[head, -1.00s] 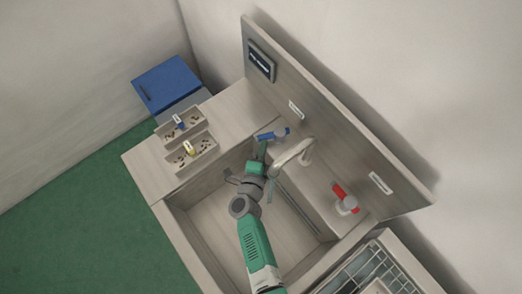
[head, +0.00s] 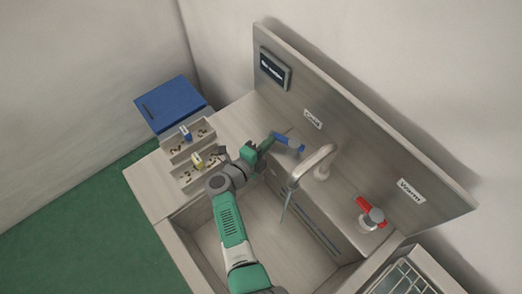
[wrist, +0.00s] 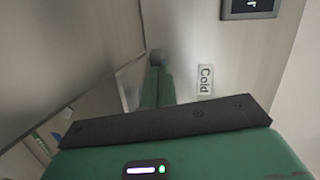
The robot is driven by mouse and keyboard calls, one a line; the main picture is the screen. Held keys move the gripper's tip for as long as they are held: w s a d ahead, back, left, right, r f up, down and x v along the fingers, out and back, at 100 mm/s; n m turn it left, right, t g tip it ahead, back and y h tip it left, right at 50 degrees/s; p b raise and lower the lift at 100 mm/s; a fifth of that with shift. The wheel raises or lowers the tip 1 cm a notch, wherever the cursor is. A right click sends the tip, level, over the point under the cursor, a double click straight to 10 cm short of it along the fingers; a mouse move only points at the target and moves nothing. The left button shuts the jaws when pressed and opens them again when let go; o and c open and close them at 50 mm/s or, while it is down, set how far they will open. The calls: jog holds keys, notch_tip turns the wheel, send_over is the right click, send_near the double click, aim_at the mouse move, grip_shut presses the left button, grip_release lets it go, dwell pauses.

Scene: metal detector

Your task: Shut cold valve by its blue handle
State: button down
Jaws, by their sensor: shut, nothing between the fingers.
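The cold valve's blue handle (head: 289,143) is on the counter ledge below the "Cold" label (head: 313,119). It slants down to the right in the head view. My gripper (head: 268,143) is shut and empty, close to the handle's left end; I cannot tell whether it touches. In the wrist view my closed green fingers (wrist: 158,86) point toward the wall, left of the "Cold" label (wrist: 205,80). The blue handle cannot be made out there.
The faucet (head: 316,164) stands right of the blue handle, with a thin streak below its spout. The red warm handle (head: 370,211) is farther right. Trays (head: 188,181) with small items stand left of the sink basin (head: 235,250). A wall panel (head: 275,67) hangs at the back.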

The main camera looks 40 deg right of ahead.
jog(key=shift+w+d, duration=0.15)
jog(key=shift+d, duration=0.05)
dwell(0.6)
jog(key=shift+r, duration=0.25)
jog(key=s+a+r+p, duration=0.2)
jog(key=s+a+p, duration=0.2)
jog(key=s, duration=0.3)
jog(key=s+a+r+p, duration=0.2)
jog(key=s+a+p, duration=0.2)
jog(key=s, duration=0.2)
jog(key=shift+s+r, duration=0.3)
jog(key=shift+s, duration=0.1)
jog(key=shift+a, duration=0.1)
